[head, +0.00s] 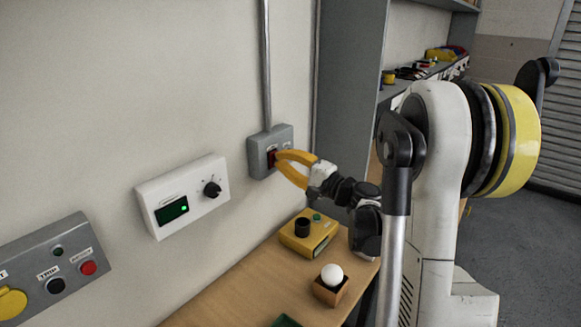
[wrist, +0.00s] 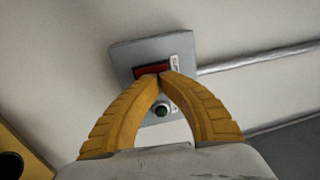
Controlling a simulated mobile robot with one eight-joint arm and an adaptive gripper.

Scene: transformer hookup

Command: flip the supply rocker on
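The supply rocker is a dark red switch (wrist: 152,68) on a grey wall box (head: 258,143) fed by a conduit. In the wrist view the grey box (wrist: 128,56) also carries a round green-centred button or lamp (wrist: 162,110) beside the rocker. My yellow gripper (head: 277,157) is at the front of the box. In the wrist view its fingertips (wrist: 160,75) meet in front of the rocker and cover part of it. The fingers are shut with nothing visible between them. Whether the tips touch the rocker, and which way it is tipped, I cannot tell.
A white panel (head: 160,190) with a lit green display and black knob is left of the box. A grey panel (head: 50,262) with buttons is farther left. On the wooden bench (head: 262,285) below are a yellow box (head: 300,240) and a white ball (head: 332,274) in a holder.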

